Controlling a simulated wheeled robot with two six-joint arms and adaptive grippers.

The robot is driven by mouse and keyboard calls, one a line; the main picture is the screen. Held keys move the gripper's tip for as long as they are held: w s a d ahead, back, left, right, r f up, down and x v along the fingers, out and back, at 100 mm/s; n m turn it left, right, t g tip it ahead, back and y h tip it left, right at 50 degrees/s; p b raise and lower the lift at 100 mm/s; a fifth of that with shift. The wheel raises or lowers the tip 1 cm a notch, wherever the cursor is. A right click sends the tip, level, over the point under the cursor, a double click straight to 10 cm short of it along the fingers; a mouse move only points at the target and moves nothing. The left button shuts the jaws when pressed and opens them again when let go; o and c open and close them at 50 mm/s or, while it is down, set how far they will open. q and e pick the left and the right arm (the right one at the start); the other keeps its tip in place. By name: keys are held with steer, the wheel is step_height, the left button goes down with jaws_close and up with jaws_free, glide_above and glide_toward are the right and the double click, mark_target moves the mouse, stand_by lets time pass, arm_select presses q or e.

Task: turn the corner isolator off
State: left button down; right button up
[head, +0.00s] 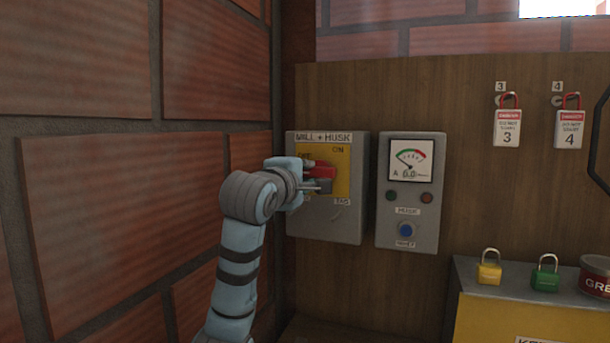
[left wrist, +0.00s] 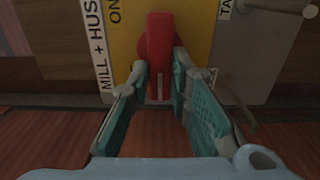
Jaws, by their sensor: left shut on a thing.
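The corner isolator is a grey box (head: 325,225) labelled MILL + HUSK, with a yellow plate (head: 342,160) marked ON at its upper right; the word at its upper left is partly covered. Its red handle (head: 322,171) lies roughly level across the plate. My left gripper (head: 310,180) is shut on the handle and hides part of it. In the left wrist view, both fingers (left wrist: 160,88) straddle the red handle (left wrist: 160,45), with the ON mark turned sideways at upper left. My right gripper is not in view.
A grey ammeter box (head: 408,220) with a blue button stands just right of the isolator. A brick wall (head: 110,200) is close on the left. Danger tags 3 (head: 507,128) and 4 (head: 569,129) hang at right, above yellow (head: 489,270) and green (head: 544,276) padlocks.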

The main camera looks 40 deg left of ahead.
arm_select(q)
steer(key=c, duration=1.8)
jaws_free()
steer(key=shift+r, duration=0.1)
steer(key=shift+c, duration=0.2)
steer(key=o, duration=0.4)
steer(key=shift+w+d, duration=0.1)
steer(key=shift+w, duration=0.1)
steer(key=shift+c, duration=0.2)
steer(key=v, duration=1.2)
